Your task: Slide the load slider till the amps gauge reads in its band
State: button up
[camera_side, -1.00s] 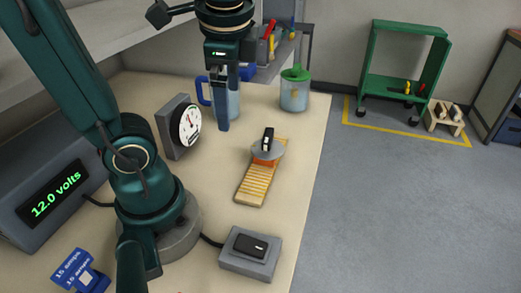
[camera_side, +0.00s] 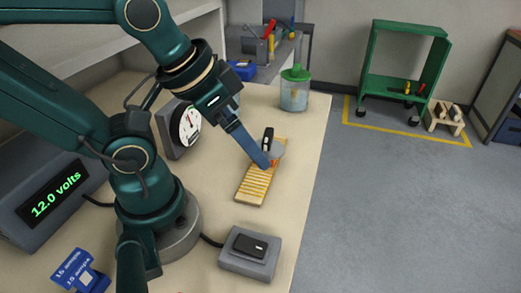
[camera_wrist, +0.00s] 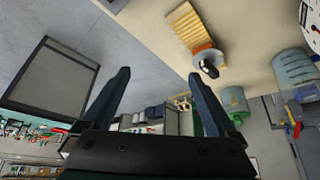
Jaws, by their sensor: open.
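The load slider's black knob (camera_side: 268,138) stands upright on a pale disc at the far end of its ribbed yellow track (camera_side: 254,187). In the wrist view the knob (camera_wrist: 209,69) and track (camera_wrist: 187,27) are at upper right, outside the fingers. The white amps gauge (camera_side: 188,126) stands left of the track; its needle is too small to read. Its edge shows in the wrist view (camera_wrist: 311,28). My gripper (camera_side: 264,162) is tilted, its fingers overlapping the slider in the side view. In the wrist view my gripper (camera_wrist: 158,75) is open and empty.
A grey box with a black switch (camera_side: 250,245) stands in front of the track. A green-lidded jar (camera_side: 295,91) is behind it. A 12.0 volts display (camera_side: 55,198) and blue "15 amps" sign (camera_side: 78,272) are at left. Bare tabletop lies right of the track.

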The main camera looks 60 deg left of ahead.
jog(key=c, duration=0.3)
jog(key=m+g+y, duration=0.2)
jog(key=m+y, duration=0.2)
jog(key=m, duration=2.2)
send_over(268, 137)
jog(key=d, duration=0.2)
jog(key=f, duration=0.5)
jog(key=shift+s+a+f, duration=0.25)
jog(key=shift+s+f, duration=0.1)
jog(key=shift+s, duration=0.05)
jog(key=shift+s+a+f+g, duration=0.15)
jog(key=shift+f+g, duration=0.35)
jog(key=shift+f, duration=0.1)
jog(key=shift+n, duration=0.3)
jog(key=shift+x, duration=2.3)
